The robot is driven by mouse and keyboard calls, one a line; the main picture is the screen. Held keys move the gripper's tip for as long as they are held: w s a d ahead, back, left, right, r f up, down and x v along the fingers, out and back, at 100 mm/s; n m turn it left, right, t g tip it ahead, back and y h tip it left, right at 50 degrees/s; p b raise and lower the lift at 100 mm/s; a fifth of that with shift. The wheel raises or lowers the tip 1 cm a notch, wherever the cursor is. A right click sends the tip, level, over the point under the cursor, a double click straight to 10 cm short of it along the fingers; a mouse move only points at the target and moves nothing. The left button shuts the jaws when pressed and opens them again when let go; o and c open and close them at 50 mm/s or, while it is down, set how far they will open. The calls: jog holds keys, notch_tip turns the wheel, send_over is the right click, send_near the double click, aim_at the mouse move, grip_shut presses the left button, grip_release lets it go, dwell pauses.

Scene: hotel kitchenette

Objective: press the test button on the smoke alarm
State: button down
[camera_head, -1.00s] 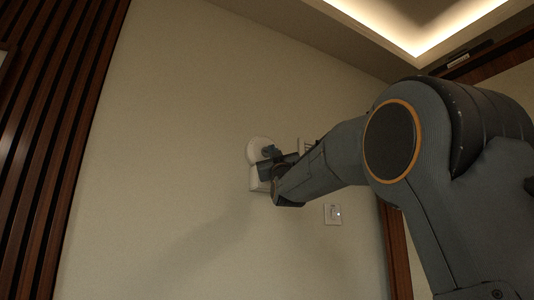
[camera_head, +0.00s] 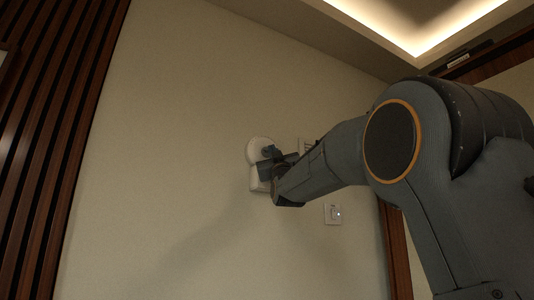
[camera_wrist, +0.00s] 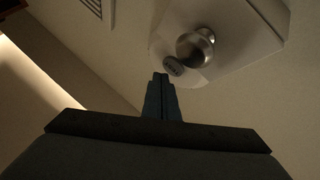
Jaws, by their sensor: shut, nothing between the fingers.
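The smoke alarm, a white wall-mounted unit, is partly hidden behind my gripper in the head view; its rounded upper part (camera_head: 256,147) shows. In the wrist view the white housing (camera_wrist: 240,40) fills the upper right. It carries a round metallic knob-like part (camera_wrist: 195,47) and a small grey oval with faint marking, which looks like the test button (camera_wrist: 173,66). My gripper (camera_wrist: 160,77) is shut and empty. Its fingertips appear just left of and below the grey oval. I cannot tell whether they touch it.
A light switch plate (camera_head: 333,214) is on the wall, lower right of the alarm. A vent grille (camera_wrist: 93,7) shows at the upper left of the wrist view. Dark wood slats (camera_head: 60,130) cover the left wall. The wall between is bare.

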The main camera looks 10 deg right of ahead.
jog(key=shift+w, duration=0.15)
jog(key=shift+w+a, duration=0.15)
jog(key=shift+w, duration=0.15)
jog(key=shift+w+a, duration=0.1)
jog(key=shift+w, duration=0.2)
dwell(0.8)
jog(key=shift+s+b, duration=0.1)
jog(key=shift+b, duration=0.2)
jog(key=shift+s+d+b, duration=0.25)
jog(key=shift+s+b, duration=0.4)
jog(key=shift+b, duration=0.05)
jog(key=s+b, duration=0.1)
jog(key=s+d+b, duration=0.1)
jog(key=s, duration=0.1)
jog(key=s+b, duration=0.1)
jog(key=shift+s+d+b, duration=0.3)
jog(key=shift+s+b, duration=0.05)
